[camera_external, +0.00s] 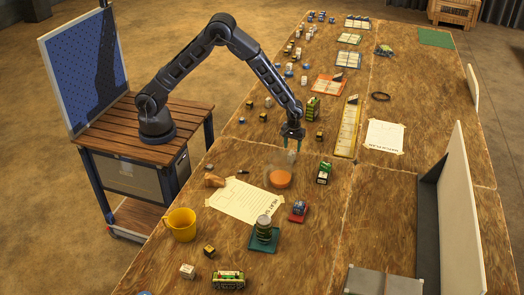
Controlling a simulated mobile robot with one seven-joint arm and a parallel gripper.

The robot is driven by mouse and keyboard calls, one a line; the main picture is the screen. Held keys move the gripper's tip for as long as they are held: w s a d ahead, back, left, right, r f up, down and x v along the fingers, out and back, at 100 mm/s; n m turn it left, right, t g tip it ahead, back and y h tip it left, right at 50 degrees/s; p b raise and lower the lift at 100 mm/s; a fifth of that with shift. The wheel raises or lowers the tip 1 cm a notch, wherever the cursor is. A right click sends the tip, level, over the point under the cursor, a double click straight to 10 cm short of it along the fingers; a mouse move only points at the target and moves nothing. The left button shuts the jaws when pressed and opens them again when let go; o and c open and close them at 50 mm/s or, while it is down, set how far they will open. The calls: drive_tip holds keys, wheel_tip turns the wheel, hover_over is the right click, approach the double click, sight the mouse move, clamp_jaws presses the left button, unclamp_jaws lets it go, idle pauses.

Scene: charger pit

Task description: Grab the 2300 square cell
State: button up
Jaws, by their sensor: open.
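My gripper (293,146) hangs over the wooden table, fingers pointing down, open and with nothing seen between them. Small box-shaped cells stand around it: a dark and yellow one (319,136) just to its right, another (263,117) to its left and a green and white block (323,173) nearer the camera. A dark and yellow cell (209,251) and a white cell (188,271) are at the front left. The print on them is too small to read, so I cannot tell which is the 2300 square cell.
An orange-filled round glass vessel (279,178) stands just in front of the gripper. A yellow mug (181,224), a paper sheet (243,201), a stack on a green base (264,232) and a yellow strip (347,127) lie around. A white upright panel (456,190) edges the right side.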

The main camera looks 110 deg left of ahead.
drive_tip(key=shift+d+f, duration=0.15)
drive_tip(key=shift+f, duration=1.3)
drive_tip(key=shift+d+f, duration=0.1)
drive_tip(key=shift+f, duration=1.35)
drive_tip(key=shift+c, duration=0.4)
drive_tip(key=c, duration=1.1)
